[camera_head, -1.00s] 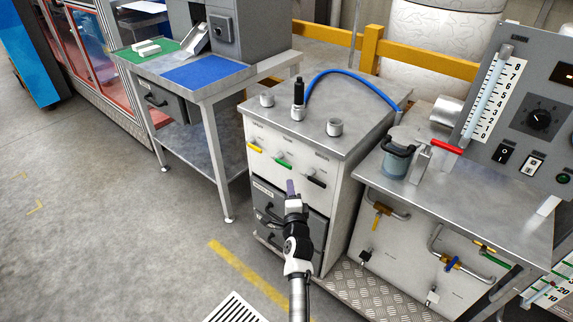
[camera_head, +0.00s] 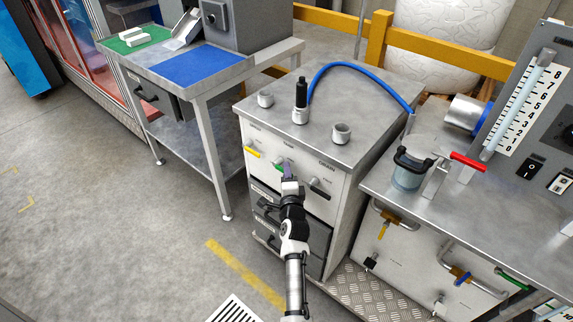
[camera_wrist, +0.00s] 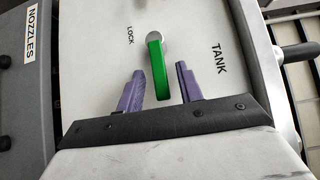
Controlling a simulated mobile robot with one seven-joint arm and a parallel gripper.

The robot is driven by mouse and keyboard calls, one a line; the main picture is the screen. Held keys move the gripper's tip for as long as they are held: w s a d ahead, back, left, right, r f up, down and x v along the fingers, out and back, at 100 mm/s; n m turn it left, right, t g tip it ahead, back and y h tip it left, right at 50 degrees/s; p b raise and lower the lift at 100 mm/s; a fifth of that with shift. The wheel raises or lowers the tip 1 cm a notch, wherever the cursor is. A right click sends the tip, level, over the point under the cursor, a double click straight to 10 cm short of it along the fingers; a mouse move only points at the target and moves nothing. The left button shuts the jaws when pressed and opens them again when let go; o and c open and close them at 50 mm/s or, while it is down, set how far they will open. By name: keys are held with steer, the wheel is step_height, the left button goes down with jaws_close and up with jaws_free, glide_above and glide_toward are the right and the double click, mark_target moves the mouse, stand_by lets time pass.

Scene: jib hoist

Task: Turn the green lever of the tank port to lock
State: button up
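The green lever (camera_wrist: 156,70) of the tank port is on the white cabinet front, between the labels LOCK and TANK in the wrist view. It hangs from a round pivot, pointing toward my gripper. In the head view only a bit of the green lever (camera_head: 278,167) shows beside my gripper (camera_head: 290,172). My gripper (camera_wrist: 160,88) is open in the wrist view, with its purple fingers on either side of the lever. The tank port fitting (camera_head: 300,116) on the cabinet top holds a black plug.
A yellow lever (camera_head: 253,153) is left of the green one and a black lever (camera_head: 320,187) is right, both on the same front. Dark drawers (camera_head: 265,205) lie below. A blue hose (camera_head: 365,72) arches over the cabinet top. Open floor lies to the left.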

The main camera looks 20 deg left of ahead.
steer(key=shift+w+a, duration=0.2)
steer(key=shift+w, duration=0.3)
steer(key=shift+s, duration=0.1)
jaws_close()
